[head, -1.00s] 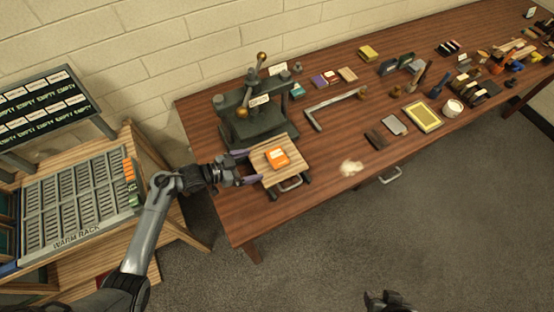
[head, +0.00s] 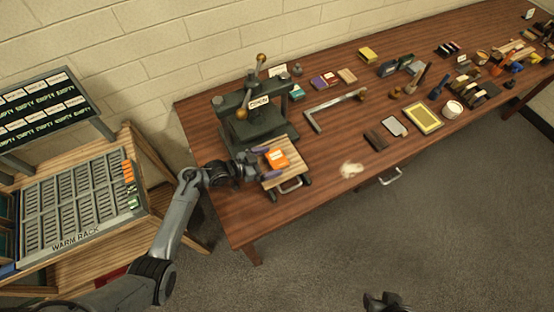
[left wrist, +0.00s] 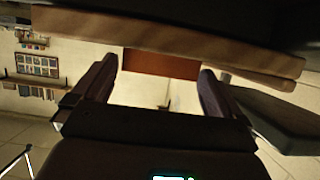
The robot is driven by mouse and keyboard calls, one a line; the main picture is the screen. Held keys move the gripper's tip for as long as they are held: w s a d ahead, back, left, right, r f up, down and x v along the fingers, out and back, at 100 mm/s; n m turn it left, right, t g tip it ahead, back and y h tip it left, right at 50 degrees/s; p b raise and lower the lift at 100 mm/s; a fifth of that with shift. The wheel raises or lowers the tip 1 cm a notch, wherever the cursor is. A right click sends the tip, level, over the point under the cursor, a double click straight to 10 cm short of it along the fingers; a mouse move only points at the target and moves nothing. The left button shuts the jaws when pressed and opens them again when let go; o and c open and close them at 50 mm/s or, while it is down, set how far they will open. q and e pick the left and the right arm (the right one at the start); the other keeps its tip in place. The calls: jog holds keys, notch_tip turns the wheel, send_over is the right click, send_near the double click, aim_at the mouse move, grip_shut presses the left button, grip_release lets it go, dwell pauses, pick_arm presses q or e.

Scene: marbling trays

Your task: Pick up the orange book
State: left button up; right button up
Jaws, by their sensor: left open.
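The orange book (head: 279,159) lies on a light wooden board (head: 284,178) at the front of the dark green press. My left gripper (head: 268,164) is open over the left part of the board, its purple fingers on either side of the book's near end.
The press (head: 250,122) stands close behind the board, with a lever above. A metal square (head: 318,112) and small books lie to the right on the brown table (head: 225,188). The warm rack (head: 75,200) stands at left. The table's front edge is near the board.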

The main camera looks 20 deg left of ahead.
pick_arm(q)
jog(key=c, duration=0.9)
jog(key=shift+r, duration=0.15)
